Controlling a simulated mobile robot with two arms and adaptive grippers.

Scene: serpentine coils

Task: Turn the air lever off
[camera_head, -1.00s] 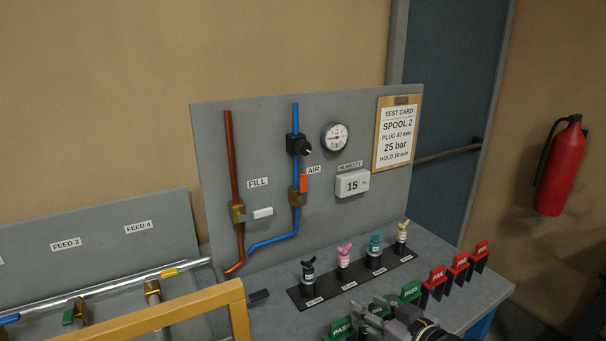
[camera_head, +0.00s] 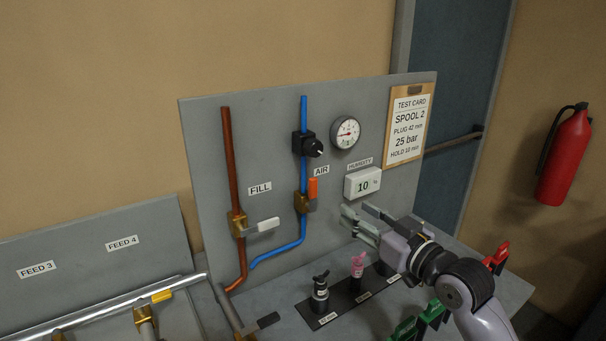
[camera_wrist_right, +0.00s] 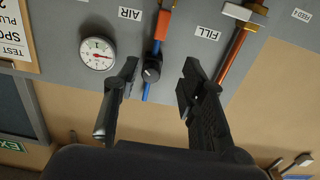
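The air lever (camera_head: 312,188) is a small orange handle standing upright beside the blue pipe, on a brass valve (camera_head: 301,203) under the AIR label. In the right wrist view, which is upside down, the orange lever (camera_wrist_right: 163,24) is at the top, beyond the fingers. My right gripper (camera_head: 357,213) is open and empty in front of the panel, to the right of and a little below the lever, apart from it. In the wrist view the two fingers of the right gripper (camera_wrist_right: 158,78) are wide apart, with the black regulator knob showing between them. My left gripper is not in view.
Left of the lever is the white FILL handle (camera_head: 263,226) on a copper pipe. A black regulator (camera_head: 308,145), a round gauge (camera_head: 345,133) and a humidity display (camera_head: 362,182) reading 10 are nearby.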

